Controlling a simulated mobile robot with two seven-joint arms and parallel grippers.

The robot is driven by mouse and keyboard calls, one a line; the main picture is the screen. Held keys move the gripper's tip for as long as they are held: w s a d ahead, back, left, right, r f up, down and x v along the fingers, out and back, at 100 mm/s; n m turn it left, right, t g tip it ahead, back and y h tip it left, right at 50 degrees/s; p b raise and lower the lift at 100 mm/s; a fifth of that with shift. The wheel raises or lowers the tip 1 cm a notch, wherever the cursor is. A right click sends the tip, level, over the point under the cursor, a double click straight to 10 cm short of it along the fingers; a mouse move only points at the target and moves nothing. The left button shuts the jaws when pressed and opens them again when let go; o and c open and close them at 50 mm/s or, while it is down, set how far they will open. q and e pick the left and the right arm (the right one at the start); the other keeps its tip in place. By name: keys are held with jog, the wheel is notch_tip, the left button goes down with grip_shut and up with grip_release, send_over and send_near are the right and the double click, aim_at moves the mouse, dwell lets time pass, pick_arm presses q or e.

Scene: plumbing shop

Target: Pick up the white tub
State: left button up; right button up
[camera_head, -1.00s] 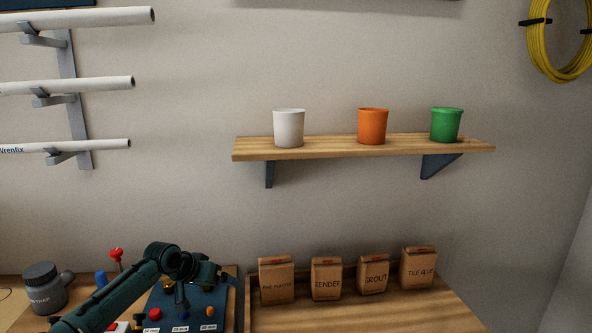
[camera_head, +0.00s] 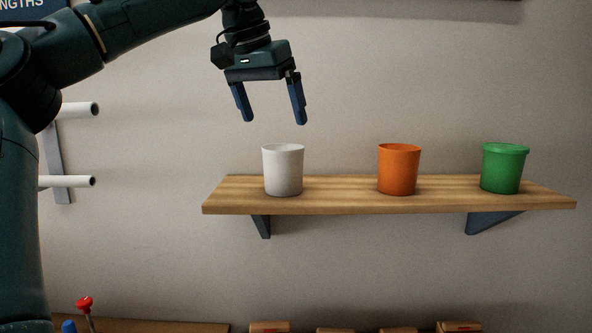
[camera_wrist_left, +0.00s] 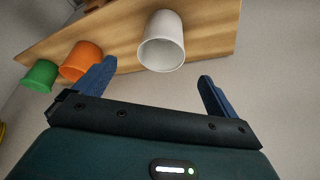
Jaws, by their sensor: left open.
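The white tub (camera_head: 283,171) stands upright on the left part of the wooden wall shelf (camera_head: 330,190). My left gripper (camera_head: 273,118) is open and empty, pointing down above the tub, with its fingertips a little higher than the rim in the head view. In the left wrist view the white tub (camera_wrist_left: 163,42) shows beyond the gap between the open fingers (camera_wrist_left: 155,72), apart from them, its mouth facing the camera. My right gripper is in neither view.
An orange tub (camera_head: 399,170) and a green tub (camera_head: 503,168) stand further right on the same shelf. White pipes (camera_head: 70,182) on a wall rack are at the left, partly behind my arm. Bag tops (camera_head: 270,327) show along the bottom edge.

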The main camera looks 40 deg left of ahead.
aim_at(286, 166)
pick_arm(q)
jog(key=x, duration=0.6)
jog(key=shift+s+f, duration=0.1)
jog(key=shift+f, duration=0.25)
jog(key=x, duration=0.5)
jog(key=shift+w+a+f, duration=0.1)
jog(key=shift+w+f, duration=0.1)
jog(key=shift+f, duration=0.15)
jog(key=shift+c, duration=0.6)
jog(key=c, duration=0.9)
